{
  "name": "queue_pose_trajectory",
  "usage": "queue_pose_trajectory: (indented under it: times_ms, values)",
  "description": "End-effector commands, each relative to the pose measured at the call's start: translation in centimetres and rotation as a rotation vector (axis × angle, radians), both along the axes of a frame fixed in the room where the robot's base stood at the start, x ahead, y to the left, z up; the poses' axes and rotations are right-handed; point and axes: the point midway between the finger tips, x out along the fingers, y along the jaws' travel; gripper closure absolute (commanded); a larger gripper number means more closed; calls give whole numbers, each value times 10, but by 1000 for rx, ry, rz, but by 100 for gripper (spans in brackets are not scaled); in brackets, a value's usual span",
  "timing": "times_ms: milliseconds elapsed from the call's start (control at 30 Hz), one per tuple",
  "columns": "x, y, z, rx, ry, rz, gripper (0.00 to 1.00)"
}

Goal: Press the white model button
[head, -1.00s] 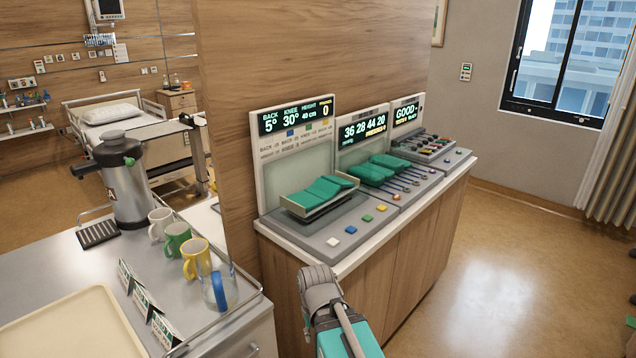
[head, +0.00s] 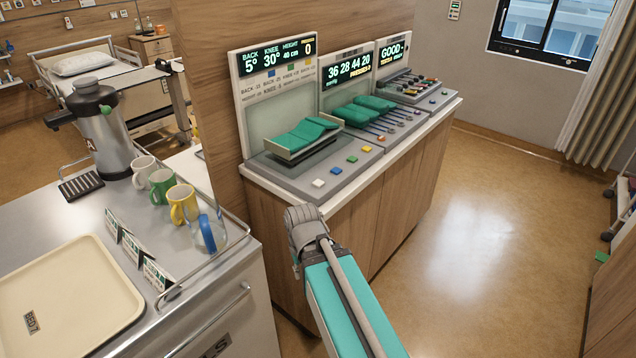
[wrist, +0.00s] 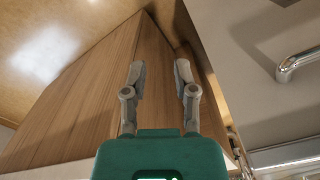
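The white model button (head: 318,183) is the leftmost of a row of coloured buttons on the front of the left console (head: 300,180). The button is not in the wrist view.
A green button (head: 336,171), a yellow one (head: 351,160) and a blue one (head: 365,149) sit right of the white button. A steel trolley (head: 205,270) with mugs, a flask and a tray (head: 62,300) stands at left. Open floor (head: 480,230) lies at right.

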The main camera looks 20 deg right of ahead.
Motion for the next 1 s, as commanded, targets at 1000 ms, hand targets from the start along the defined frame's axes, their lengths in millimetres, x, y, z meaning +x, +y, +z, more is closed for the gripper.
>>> queue_pose_trajectory:
  times_ms: [1000]
  values:
    - [0,0,0,0,0,0,100]
